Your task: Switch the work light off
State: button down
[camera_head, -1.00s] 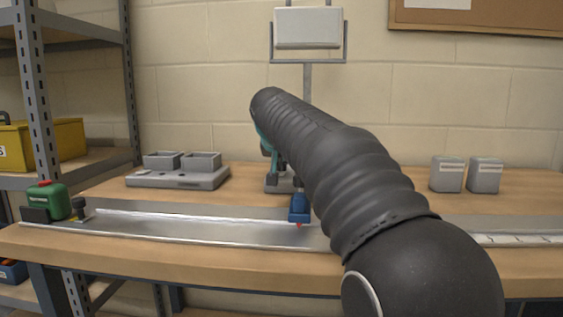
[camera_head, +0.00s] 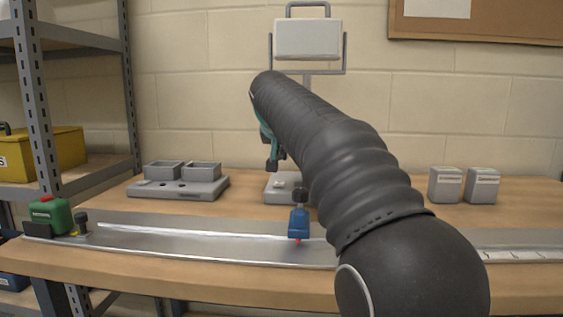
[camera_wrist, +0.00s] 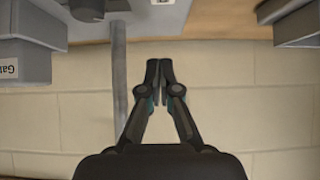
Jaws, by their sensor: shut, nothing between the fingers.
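The work light (camera_head: 308,40) is a pale panel in a grey bracket on a pole, against the wall. I cannot tell whether it is lit. Its grey base (camera_head: 280,192) stands on the bench and is partly hidden by my arm and a blue clamp-like part. A small pale knob (camera_head: 281,183) shows on the base. My gripper (camera_head: 273,165) hangs just above the base, partly hidden by my arm. In the wrist view my gripper (camera_wrist: 159,70) is shut and empty, beside the pole (camera_wrist: 119,75). A dark round knob (camera_wrist: 86,9) shows at the top edge there.
The blue part (camera_head: 299,222) stands on a metal rail (camera_head: 190,241) along the bench front. A grey block with two tubs (camera_head: 180,185) is left, and two grey containers (camera_head: 465,185) are right. A green device (camera_head: 50,214) sits at the left end. Bench surface between is bare.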

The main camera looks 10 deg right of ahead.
jog(key=w+r+v, duration=0.1)
jog(key=v, duration=0.7)
jog(key=shift+d, duration=0.1)
